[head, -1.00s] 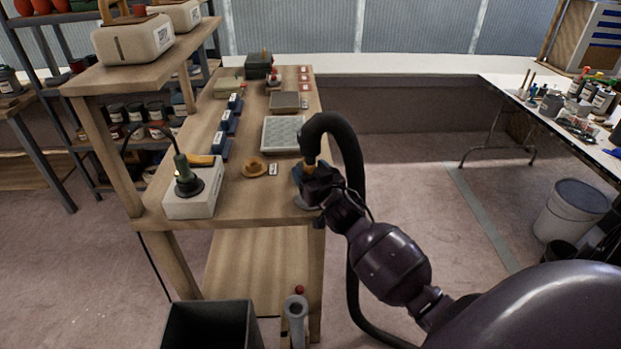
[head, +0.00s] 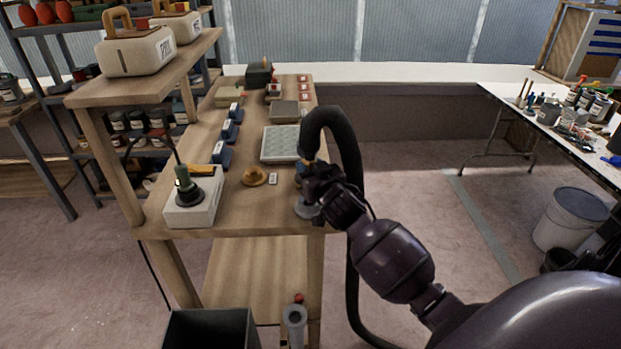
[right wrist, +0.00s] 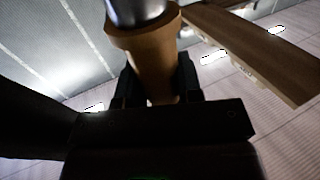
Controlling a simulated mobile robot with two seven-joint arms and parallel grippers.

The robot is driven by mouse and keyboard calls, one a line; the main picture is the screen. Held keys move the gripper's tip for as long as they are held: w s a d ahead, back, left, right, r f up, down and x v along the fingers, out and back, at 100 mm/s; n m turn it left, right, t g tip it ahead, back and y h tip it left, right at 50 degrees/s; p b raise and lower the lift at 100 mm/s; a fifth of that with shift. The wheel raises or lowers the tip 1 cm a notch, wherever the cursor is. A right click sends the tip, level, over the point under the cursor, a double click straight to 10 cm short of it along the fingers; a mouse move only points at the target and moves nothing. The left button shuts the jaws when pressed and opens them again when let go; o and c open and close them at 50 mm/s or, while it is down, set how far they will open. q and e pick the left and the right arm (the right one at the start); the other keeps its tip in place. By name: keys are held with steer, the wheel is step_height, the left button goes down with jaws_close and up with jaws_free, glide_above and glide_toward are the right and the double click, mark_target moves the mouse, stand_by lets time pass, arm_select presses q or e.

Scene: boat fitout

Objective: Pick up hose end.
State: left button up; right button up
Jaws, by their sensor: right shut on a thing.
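The black hose (head: 347,150) arches up over the right edge of the workbench and hangs down to the floor side. Its end, with a tan cuff, is at my right gripper (head: 312,182). In the right wrist view the tan hose end (right wrist: 154,62) stands between the two dark fingers (right wrist: 158,88), with a shiny metal part above it. My right gripper is shut on the hose end, near the bench's front right corner. A grey round disc (head: 306,208) lies below the gripper. My left gripper is not in view.
A dark bin (head: 210,330) stands below in front.

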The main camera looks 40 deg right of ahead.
step_height(320, 180, up, 15)
steer(key=shift+f+p, duration=0.1)
steer(key=shift+p, duration=1)
steer(key=shift+r, duration=0.5)
steer(key=shift+r+p, duration=0.1)
steer(key=shift+p, duration=0.35)
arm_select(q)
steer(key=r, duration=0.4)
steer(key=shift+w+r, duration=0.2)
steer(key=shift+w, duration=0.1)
